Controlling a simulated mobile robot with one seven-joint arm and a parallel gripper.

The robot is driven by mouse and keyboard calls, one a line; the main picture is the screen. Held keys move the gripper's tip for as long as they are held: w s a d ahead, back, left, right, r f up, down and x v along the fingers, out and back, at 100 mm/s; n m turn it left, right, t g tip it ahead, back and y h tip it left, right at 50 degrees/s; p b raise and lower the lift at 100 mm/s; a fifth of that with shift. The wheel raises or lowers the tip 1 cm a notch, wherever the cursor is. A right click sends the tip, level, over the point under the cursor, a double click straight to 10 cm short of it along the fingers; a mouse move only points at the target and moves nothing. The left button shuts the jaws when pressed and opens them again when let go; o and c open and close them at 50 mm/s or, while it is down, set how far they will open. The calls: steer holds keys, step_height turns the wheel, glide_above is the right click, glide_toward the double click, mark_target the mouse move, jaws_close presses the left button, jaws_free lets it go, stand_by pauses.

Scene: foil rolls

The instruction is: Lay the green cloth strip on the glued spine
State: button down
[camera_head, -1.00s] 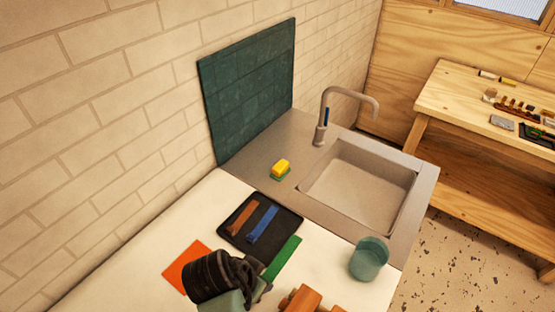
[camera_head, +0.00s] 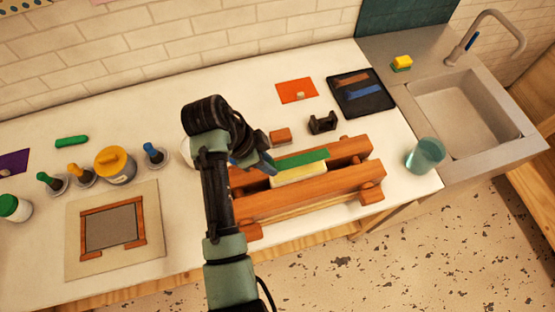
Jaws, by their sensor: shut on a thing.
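The green cloth strip (camera_head: 302,158) extends to the right from my gripper (camera_head: 270,165), which is shut on its left end. The strip runs along the top of a cream book block (camera_head: 299,176), over its spine. I cannot tell whether it touches the spine or hangs just above it. The block is clamped between the beams of a wooden press (camera_head: 325,194). My gripper is above the left part of the press, and my arm hides the press's left end. Any glue is too small to make out.
A black tray (camera_head: 386,104) with a brown and a blue strip lies at the back right. A teal cup (camera_head: 425,155) stands right of the press. Glue bottles and a framed board (camera_head: 68,263) are left.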

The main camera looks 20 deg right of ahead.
mark_target(274, 179)
steer(key=shift+w+f+b, duration=0.15)
steer(key=shift+f+b, duration=2.45)
steer(key=shift+f, duration=0.7)
steer(key=shift+f, duration=0.15)
steer(key=c, duration=0.6)
jaws_free()
steer(key=shift+o, duration=0.2)
steer(key=shift+o, duration=1.4)
